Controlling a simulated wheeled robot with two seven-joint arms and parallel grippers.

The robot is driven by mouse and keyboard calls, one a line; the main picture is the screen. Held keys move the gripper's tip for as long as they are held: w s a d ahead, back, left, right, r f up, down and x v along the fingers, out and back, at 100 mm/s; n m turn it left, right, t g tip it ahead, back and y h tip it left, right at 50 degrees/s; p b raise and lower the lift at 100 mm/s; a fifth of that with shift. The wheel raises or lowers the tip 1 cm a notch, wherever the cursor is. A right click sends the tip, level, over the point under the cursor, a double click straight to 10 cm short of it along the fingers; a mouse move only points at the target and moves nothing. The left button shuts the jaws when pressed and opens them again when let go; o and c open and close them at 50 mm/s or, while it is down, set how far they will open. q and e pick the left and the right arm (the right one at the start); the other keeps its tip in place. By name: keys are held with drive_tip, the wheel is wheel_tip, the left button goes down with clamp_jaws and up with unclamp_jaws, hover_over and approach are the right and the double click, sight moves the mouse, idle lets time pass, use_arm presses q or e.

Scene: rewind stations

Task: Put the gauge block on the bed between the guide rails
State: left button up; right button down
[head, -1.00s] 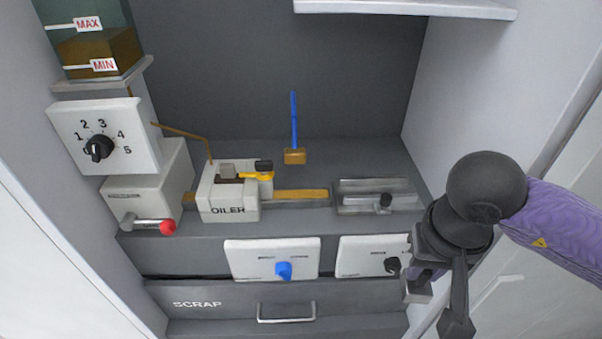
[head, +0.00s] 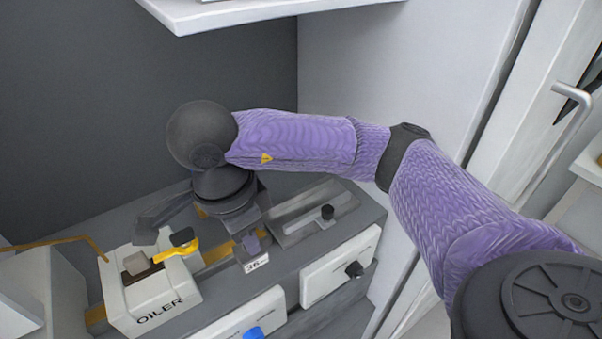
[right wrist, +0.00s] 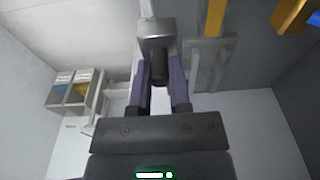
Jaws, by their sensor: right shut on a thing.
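The gauge block (head: 255,260) is a small grey block with a white label reading 36. My right gripper (head: 251,241) is shut on it; in the right wrist view its two purple fingers (right wrist: 160,92) pinch the black knob of the block (right wrist: 157,32). The block hangs by the near side of the yellow strip (head: 216,256); I cannot tell whether it touches anything. The grey bed fixture with long guide rails (head: 292,208) and a black knob lies just right of it. The fixture also shows in the right wrist view (right wrist: 207,65). My left gripper is out of view.
The white oiler (head: 160,305), with a yellow lever (head: 178,250), stands left of my gripper. White panels with a black knob (head: 354,270) and a blue knob (head: 253,333) face the front. A shelf (head: 250,12) hangs above. The cabinet's right wall (head: 400,70) is close.

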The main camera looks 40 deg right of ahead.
drive_tip(key=w+d+b, duration=0.2)
drive_tip(key=w+d, duration=0.1)
drive_tip(key=d, duration=0.6)
drive_tip(key=w+d+b, duration=0.1)
drive_tip(key=w+d, duration=0.3)
drive_tip(key=d, duration=0.5)
drive_tip(key=f+b, duration=0.1)
drive_tip(key=f, duration=0.1)
drive_tip(key=f+b, duration=0.1)
drive_tip(key=f, duration=0.4)
drive_tip(key=shift+s+a+b, duration=0.15)
drive_tip(key=shift+a+b, duration=0.15)
drive_tip(key=shift+b, duration=0.1)
drive_tip(key=shift+d+f, duration=0.2)
drive_tip(key=shift+f, duration=0.05)
drive_tip(key=shift+r, duration=0.25)
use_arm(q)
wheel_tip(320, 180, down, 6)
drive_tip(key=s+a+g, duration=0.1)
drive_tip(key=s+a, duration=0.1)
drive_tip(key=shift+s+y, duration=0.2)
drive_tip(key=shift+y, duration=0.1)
use_arm(e)
drive_tip(key=shift+f, duration=0.15)
